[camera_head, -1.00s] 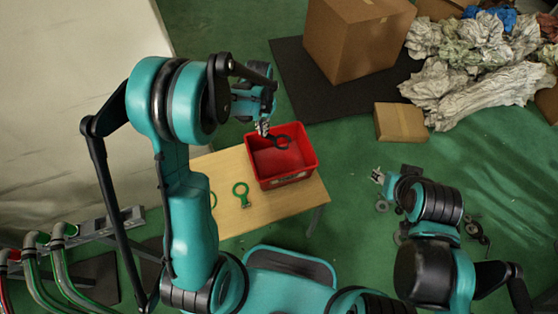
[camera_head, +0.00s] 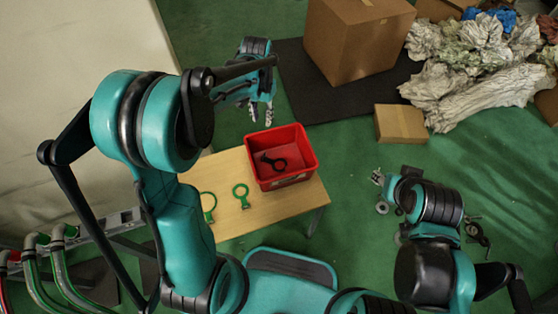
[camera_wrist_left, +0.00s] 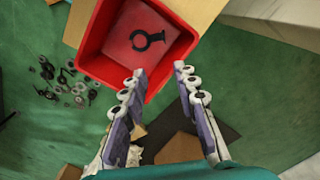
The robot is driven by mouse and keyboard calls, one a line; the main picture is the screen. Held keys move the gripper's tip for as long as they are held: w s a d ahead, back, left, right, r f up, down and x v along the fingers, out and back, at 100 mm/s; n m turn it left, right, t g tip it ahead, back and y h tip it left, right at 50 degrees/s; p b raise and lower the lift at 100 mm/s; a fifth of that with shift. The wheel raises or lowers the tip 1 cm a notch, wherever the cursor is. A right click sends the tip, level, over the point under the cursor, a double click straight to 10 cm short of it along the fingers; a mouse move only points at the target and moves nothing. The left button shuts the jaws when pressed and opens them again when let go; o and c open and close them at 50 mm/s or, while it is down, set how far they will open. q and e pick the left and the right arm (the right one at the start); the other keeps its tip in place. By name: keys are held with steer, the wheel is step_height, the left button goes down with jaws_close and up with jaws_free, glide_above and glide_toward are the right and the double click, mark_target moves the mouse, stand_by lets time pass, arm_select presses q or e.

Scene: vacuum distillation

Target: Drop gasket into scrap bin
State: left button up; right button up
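A black gasket (camera_head: 275,163), a ring with a tab, lies on the floor of the red scrap bin (camera_head: 312,150). The bin stands on a small wooden table (camera_head: 275,207). In the left wrist view the gasket (camera_wrist_left: 148,39) lies inside the bin (camera_wrist_left: 92,48), apart from my fingers. My left gripper (camera_head: 261,113) is open and empty, above and just beyond the bin's far edge; its spread fingertips (camera_wrist_left: 160,70) also show in the left wrist view. My right gripper (camera_head: 378,177) is at the right, away from the table; its finger opening is too small to tell.
Cardboard boxes (camera_head: 352,42) and crumpled sheeting (camera_head: 480,70) are at the back right. Black and grey rings (camera_head: 382,207) lie on the green floor near my right gripper.

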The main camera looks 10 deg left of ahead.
arm_select(q)
steer(key=shift+r, duration=2.25)
steer(key=s+d+r+n+t, duration=0.1)
steer(key=s+r+t, duration=0.1)
steer(key=s, duration=0.6)
steer(key=s+r+n+t, duration=0.1)
steer(key=s+r+t, duration=0.1)
steer(key=s+t, duration=0.3)
steer(key=shift+s+d+r, duration=0.2)
steer(key=shift+s+d, duration=0.15)
steer(key=shift+s, duration=1.95)
